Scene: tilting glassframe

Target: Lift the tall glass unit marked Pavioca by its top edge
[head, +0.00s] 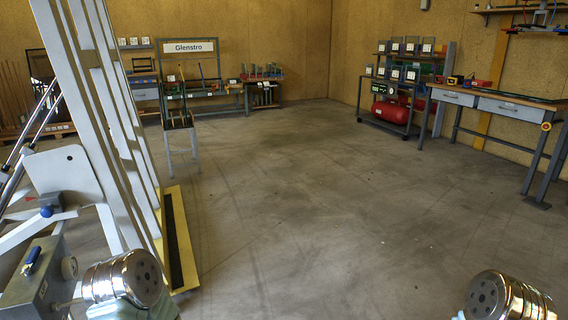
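No glass unit and no marking that reads Pavioca can be made out in the head view. A tall white slatted frame (112,120) stands close on the left, leaning, with its top cut off by the picture edge. A yellow ledge with a dark strip (178,240) runs along its foot. Whether a glass unit rests on its far side cannot be told. Shiny metal parts of my two arms show at the bottom left and bottom right. Neither gripper is in view.
Open concrete floor (310,200) fills the middle. A bench under a Glenstro sign (189,46) stands at the back, with a small stand (179,122) before it. A shelf cart (386,118) and a workbench with drawers (500,106) line the right wall.

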